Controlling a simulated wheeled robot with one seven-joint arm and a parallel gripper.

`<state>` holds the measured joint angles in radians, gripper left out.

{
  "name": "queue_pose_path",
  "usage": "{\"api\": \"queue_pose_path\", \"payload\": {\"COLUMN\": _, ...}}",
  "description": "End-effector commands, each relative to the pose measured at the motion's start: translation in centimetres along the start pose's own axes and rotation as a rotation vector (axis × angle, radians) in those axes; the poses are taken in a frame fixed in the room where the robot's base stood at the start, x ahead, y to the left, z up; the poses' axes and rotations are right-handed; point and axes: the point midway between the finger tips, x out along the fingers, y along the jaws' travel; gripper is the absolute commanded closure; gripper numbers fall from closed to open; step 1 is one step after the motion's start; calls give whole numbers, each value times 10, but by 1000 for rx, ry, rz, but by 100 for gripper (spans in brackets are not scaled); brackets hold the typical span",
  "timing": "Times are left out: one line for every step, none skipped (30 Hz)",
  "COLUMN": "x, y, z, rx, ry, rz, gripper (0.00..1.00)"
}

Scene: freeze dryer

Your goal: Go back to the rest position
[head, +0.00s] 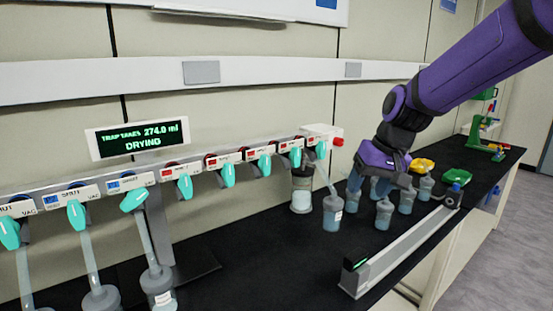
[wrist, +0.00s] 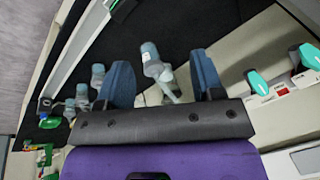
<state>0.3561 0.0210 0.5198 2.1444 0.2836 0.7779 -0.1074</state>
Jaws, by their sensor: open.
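My gripper (wrist: 164,85) is open in the wrist view, with its two blue-grey fingers apart. A flask with a grey cap (wrist: 152,62) shows between and beyond the fingers; I cannot tell its exact distance from them. In the head view my purple arm reaches from the upper right, and the gripper hangs over a group of blue-filled flasks at the right of the bench. One flask (head: 332,212) is joined by a tube to the right end of the manifold (head: 240,152). Another flask (head: 384,212) stands in front of my gripper. The fingertips are partly hidden among the flasks in the head view.
The manifold carries several teal valve handles and a display (head: 138,139) reading "DRYING". More flasks (head: 158,284) hang at the left. A long grey rail (head: 400,248) lies along the front of the black bench (head: 270,262). Yellow (head: 423,165) and green (head: 456,174) trays stand at the right.

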Motion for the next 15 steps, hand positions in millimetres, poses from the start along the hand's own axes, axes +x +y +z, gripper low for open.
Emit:
{"api": "queue_pose_path", "payload": {"x": -12, "y": 1, "z": 12, "rx": -7, "ry": 15, "rz": 33, "gripper": 39}}
{"api": "queue_pose_path", "payload": {"x": -18, "y": 2, "z": 19, "rx": -9, "ry": 22, "rz": 50, "gripper": 39}}
{"api": "queue_pose_path", "payload": {"x": -26, "y": 4, "z": 28, "rx": -11, "ry": 30, "rz": 72, "gripper": 39}}
{"api": "queue_pose_path", "payload": {"x": -32, "y": 6, "z": 35, "rx": -12, "ry": 38, "rz": 88, "gripper": 39}}
{"api": "queue_pose_path", "payload": {"x": -38, "y": 7, "z": 42, "rx": -12, "ry": 46, "rz": 103, "gripper": 39}}
{"api": "queue_pose_path", "payload": {"x": -46, "y": 9, "z": 51, "rx": -14, "ry": 57, "rz": 122, "gripper": 39}}
{"api": "queue_pose_path", "payload": {"x": -52, "y": 11, "z": 58, "rx": -14, "ry": 66, "rz": 136, "gripper": 39}}
{"api": "queue_pose_path", "payload": {"x": -57, "y": 13, "z": 66, "rx": -13, "ry": 74, "rz": 148, "gripper": 39}}
{"api": "queue_pose_path", "payload": {"x": -65, "y": 15, "z": 75, "rx": -13, "ry": 85, "rz": 165, "gripper": 39}}
{"api": "queue_pose_path", "payload": {"x": -70, "y": 17, "z": 83, "rx": -11, "ry": 93, "rz": 176, "gripper": 39}}
{"api": "queue_pose_path", "payload": {"x": -75, "y": 19, "z": 90, "rx": -10, "ry": 102, "rz": 185, "gripper": 39}}
{"api": "queue_pose_path", "payload": {"x": -82, "y": 22, "z": 101, "rx": -8, "ry": 115, "rz": 199, "gripper": 39}}
{"api": "queue_pose_path", "payload": {"x": -87, "y": 23, "z": 108, "rx": -7, "ry": 125, "rz": 207, "gripper": 39}}
{"api": "queue_pose_path", "payload": {"x": -92, "y": 25, "z": 116, "rx": -5, "ry": 134, "rz": 214, "gripper": 39}}
{"api": "queue_pose_path", "payload": {"x": -98, "y": 28, "z": 127, "rx": -2, "ry": 146, "rz": 224, "gripper": 39}}
